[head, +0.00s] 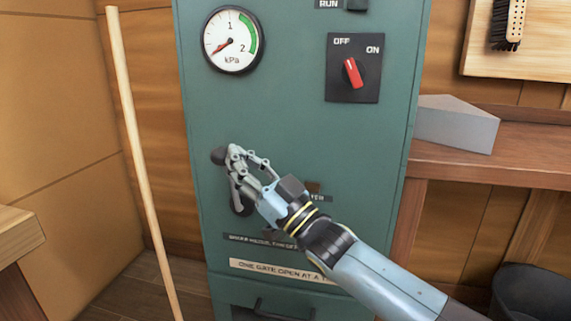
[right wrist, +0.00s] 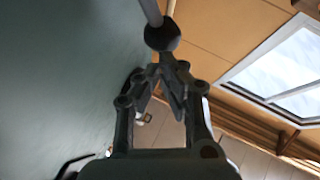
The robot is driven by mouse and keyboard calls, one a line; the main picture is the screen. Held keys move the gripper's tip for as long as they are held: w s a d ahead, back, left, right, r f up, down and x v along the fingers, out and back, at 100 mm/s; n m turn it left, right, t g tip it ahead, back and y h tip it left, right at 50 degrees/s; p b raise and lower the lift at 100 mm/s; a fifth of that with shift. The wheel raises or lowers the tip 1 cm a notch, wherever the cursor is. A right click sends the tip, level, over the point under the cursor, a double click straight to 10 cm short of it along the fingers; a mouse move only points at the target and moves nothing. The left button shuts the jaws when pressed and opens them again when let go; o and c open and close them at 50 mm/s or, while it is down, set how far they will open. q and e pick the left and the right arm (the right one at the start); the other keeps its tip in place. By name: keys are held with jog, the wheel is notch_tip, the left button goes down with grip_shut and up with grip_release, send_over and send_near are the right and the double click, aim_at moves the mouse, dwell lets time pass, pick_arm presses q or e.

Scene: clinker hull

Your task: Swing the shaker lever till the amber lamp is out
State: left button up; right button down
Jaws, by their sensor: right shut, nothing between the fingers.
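The shaker lever shows as a black ball knob (head: 218,156) in front of the teal cabinet, left of my right gripper (head: 234,152). In the right wrist view the knob (right wrist: 162,35) sits on a grey rod, just beyond my right fingertips (right wrist: 166,66). The fingers are shut with nothing between them; their tips are at the knob, and I cannot tell whether they touch it. A dark fitting (head: 241,207) lies below, partly hidden by the hand. The amber lamp is not clear; a small brownish patch (head: 313,187) shows behind my wrist. My left gripper is not in view.
The cabinet (head: 290,110) carries a kPa gauge (head: 232,41) with its needle low and a red switch (head: 352,73) turned toward OFF. A pale pole (head: 135,140) stands at the left. A wooden bench (head: 500,160) with a grey block (head: 455,123) is at the right.

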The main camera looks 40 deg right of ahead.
aim_at(220, 150)
jog(key=w+g+p, duration=0.1)
jog(key=p, duration=0.1)
jog(key=w+a+r+n+g+p, duration=0.1)
jog(key=w+a+p, duration=0.1)
jog(key=p, duration=0.1)
jog(key=shift+a+r+n+g+p, duration=0.2)
jog(key=shift+r+n+g+p, duration=0.1)
jog(key=shift+g+p, duration=0.1)
pick_arm(q)
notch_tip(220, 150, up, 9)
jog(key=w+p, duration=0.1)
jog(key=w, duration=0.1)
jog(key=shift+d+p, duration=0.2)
jog(key=shift+p, duration=0.1)
pick_arm(e)
jog(key=shift+w+a+f, duration=0.6)
jog(key=shift+w+a, duration=0.05)
jog(key=shift+w, duration=0.05)
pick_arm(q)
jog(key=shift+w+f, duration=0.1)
pick_arm(e)
jog(key=shift+r, duration=0.1)
